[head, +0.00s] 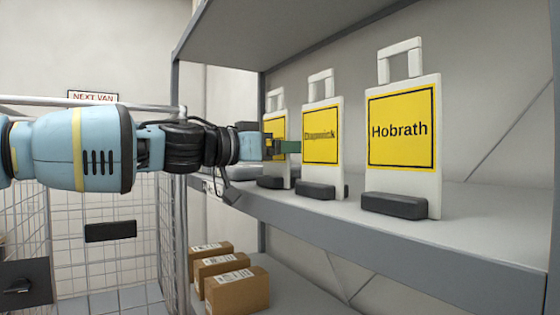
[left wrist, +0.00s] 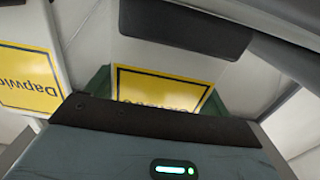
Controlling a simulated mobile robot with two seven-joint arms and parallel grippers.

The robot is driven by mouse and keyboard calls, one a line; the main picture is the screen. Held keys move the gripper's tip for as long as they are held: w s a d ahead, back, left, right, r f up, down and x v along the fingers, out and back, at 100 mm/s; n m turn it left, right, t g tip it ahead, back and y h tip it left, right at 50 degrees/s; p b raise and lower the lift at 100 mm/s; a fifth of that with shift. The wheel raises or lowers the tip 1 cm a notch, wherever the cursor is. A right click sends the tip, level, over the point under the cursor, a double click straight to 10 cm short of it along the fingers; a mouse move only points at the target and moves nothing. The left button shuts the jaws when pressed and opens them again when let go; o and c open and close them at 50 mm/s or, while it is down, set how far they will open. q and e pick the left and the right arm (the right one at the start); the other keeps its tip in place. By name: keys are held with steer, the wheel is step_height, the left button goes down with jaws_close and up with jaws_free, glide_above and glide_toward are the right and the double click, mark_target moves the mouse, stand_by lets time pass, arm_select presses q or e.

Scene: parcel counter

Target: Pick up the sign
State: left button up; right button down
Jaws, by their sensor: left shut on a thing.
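Three white signs with yellow panels and dark feet stand in a row on the shelf. The leftmost sign (head: 278,172) is partly hidden behind my left gripper (head: 285,147). Its green fingers are shut on this sign at panel height. In the left wrist view the held sign (left wrist: 160,88) appears upside down between the green fingers, its lettering mostly covered by the gripper body. The middle sign (head: 321,130) stands beside it; its name starts "Dapwin" in the left wrist view (left wrist: 30,82). The right sign (head: 400,128) reads "Hobrath". My right gripper is not in view.
The grey shelf (head: 400,252) has a raised front edge, and another shelf board (head: 270,35) hangs above. Several cardboard boxes (head: 240,288) sit on the lower level. A wire cage (head: 85,265) stands at the left under a "NEXT VAN" plate (head: 93,97).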

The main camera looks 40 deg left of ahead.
mark_target(274, 95)
arm_select(q)
step_height(274, 95, up, 9)
steer(key=shift+f+p, duration=0.15)
steer(key=shift+p, duration=0.6)
steer(key=shift+r, duration=0.65)
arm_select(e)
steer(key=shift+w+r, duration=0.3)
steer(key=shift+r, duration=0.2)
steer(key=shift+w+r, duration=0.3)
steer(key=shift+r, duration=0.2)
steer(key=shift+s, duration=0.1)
